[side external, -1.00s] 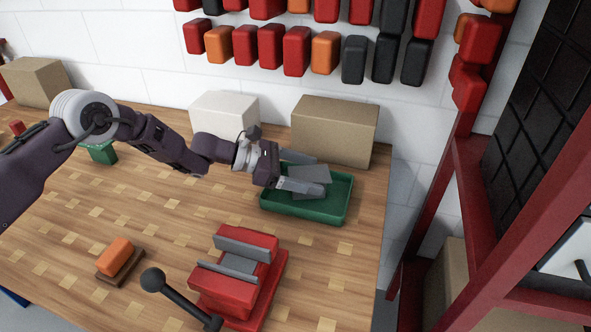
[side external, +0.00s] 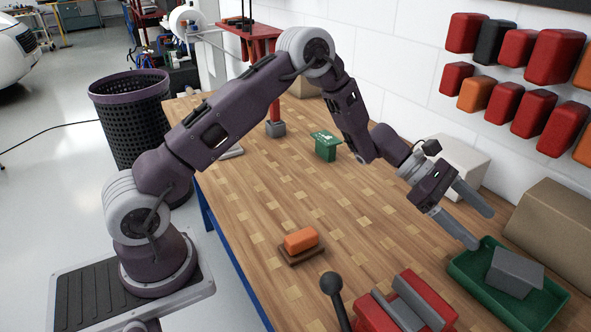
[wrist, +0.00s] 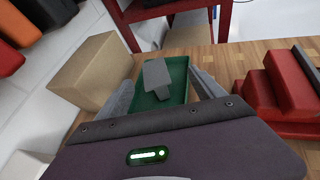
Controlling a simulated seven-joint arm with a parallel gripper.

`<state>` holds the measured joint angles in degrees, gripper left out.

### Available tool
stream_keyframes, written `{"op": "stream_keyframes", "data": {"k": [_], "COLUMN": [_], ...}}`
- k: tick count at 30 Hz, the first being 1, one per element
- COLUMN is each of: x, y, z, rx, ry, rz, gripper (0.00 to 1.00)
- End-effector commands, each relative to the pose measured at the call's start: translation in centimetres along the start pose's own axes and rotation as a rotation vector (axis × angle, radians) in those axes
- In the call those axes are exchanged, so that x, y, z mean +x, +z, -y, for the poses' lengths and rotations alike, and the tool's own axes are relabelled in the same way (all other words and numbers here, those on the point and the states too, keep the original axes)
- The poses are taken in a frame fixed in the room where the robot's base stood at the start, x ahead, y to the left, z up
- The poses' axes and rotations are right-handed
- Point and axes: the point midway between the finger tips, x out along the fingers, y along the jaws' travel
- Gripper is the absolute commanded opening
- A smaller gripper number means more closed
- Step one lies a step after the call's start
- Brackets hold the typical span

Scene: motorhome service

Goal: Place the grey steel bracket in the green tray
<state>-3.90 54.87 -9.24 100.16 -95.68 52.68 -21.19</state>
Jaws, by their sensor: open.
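The grey steel bracket (side external: 515,272) lies inside the green tray (side external: 470,273), looking slightly tilted. In the wrist view the bracket (wrist: 157,78) shows in the tray (wrist: 178,73), ahead of the fingers. My gripper (side external: 478,223) is open and empty, above and to the left of the tray, apart from the bracket. Its two fingers (wrist: 162,88) are spread wide in the wrist view. The bracket's underside is hidden.
A cardboard box (side external: 560,235) stands behind the tray, and a white box (side external: 455,163) behind my gripper. A red vise (side external: 405,305) with a dark handle is in front. An orange block (side external: 300,240) on a brown base and a green object (side external: 325,147) stand further left.

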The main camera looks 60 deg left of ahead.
Motion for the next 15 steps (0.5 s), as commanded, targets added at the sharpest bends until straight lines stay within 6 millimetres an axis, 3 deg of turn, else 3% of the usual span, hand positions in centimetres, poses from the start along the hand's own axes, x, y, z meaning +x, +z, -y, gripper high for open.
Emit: {"op": "stream_keyframes", "data": {"k": [3, 7, 11, 12, 15], "x": [-4.0, -10.5, -18.2, -20.6, -25.9], "y": [7.0, 11.8, 12.3, 11.6, 9.2], "z": [4.6, 12.4, 20.6, 22.8, 26.9], "rx": [0.332, 0.784, 1.235, 1.362, 1.619], "ry": [-0.112, -0.265, -0.416, -0.462, -0.565], "rz": [-0.072, -0.226, -0.447, -0.527, -0.726], "gripper": [0.78, 0.78, 0.78, 0.78, 0.78]}}
